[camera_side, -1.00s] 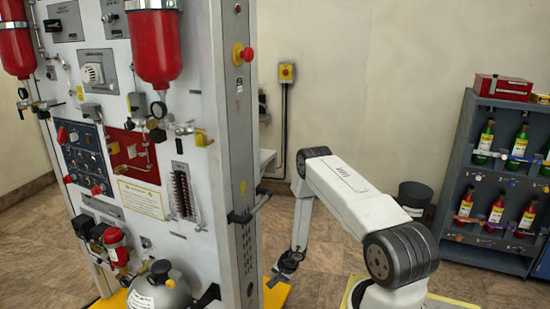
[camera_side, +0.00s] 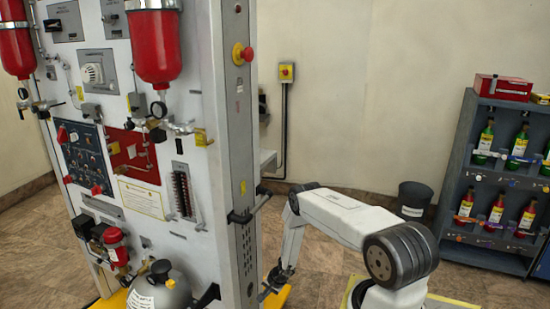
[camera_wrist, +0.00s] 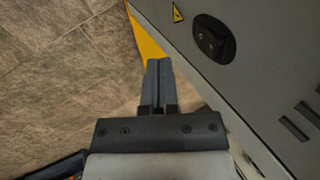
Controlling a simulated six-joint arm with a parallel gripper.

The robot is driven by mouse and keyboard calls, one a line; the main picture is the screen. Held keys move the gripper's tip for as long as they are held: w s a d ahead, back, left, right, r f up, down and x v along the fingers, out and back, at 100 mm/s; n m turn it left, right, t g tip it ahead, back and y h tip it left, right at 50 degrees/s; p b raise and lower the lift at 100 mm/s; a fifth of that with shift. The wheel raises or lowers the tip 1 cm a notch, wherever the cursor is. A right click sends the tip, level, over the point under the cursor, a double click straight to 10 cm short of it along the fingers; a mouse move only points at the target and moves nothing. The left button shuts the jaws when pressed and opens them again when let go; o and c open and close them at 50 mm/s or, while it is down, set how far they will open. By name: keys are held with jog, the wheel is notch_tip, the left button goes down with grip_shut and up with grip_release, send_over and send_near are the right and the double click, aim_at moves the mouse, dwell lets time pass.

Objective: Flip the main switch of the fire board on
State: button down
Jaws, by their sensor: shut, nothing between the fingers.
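A tall board (camera_side: 230,130) stands left of my arm in the side view, with a white front and a grey side. In the wrist view a grey panel face (camera_wrist: 262,75) fills the right side. A black switch in a round black housing (camera_wrist: 213,38) sits on it; which way it is set is hard to tell. My gripper (camera_wrist: 159,62) is shut and empty, to the left of and below the switch in that view, apart from it. In the side view my gripper (camera_side: 266,293) is low by the board, partly hidden behind its edge.
A yellow warning triangle (camera_wrist: 177,12) is beside the switch. Dark slots (camera_wrist: 294,129) mark the panel. A yellow base strip (camera_wrist: 148,38) lies along the tiled floor (camera_wrist: 60,70). A handle (camera_side: 250,208) sticks out from the board's edge. A bottle shelf (camera_side: 455,190) stands at right.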

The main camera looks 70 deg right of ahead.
jog(key=shift+w+r, duration=0.15)
jog(key=shift+w, duration=0.85)
jog(key=shift+w+r, duration=0.1)
jog(key=shift+w, duration=0.85)
jog(key=shift+w, duration=0.1)
jog(key=shift+w+r, duration=0.1)
jog(key=shift+w, duration=0.2)
jog(key=shift+r, duration=0.15)
jog(key=shift+r, duration=0.6)
jog(key=shift+s, duration=0.15)
send_near(252, 290)
jog(key=v, duration=0.6)
jog(key=shift+s, duration=0.4)
